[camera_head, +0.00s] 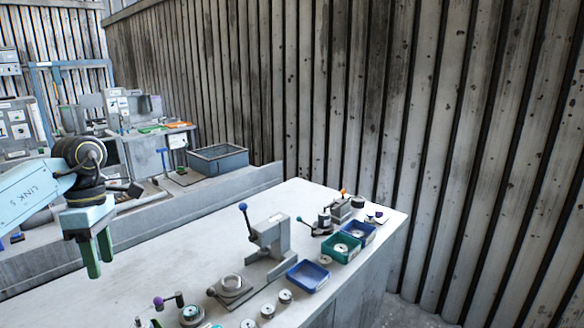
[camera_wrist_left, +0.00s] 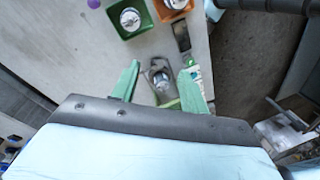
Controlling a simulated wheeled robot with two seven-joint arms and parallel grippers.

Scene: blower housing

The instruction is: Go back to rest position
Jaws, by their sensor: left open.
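My left gripper (camera_head: 98,256) hangs with its green fingers pointing down at the left of the head view. It is over the left side of the white bench (camera_head: 190,230), apart from the parts on it. In the left wrist view the two green fingers (camera_wrist_left: 158,68) are spread with nothing held between them. A small metal fixture (camera_wrist_left: 160,78) shows below, in the gap between them. My right gripper is not in view.
The bench holds a press with a blue-knobbed lever (camera_head: 268,240), a blue bin (camera_head: 307,277), a green bin (camera_head: 342,248) and several round metal parts (camera_head: 285,296). A ribbed wall (camera_head: 400,120) stands behind. The wrist view shows a green bin (camera_wrist_left: 146,31) and an orange bin (camera_wrist_left: 163,15).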

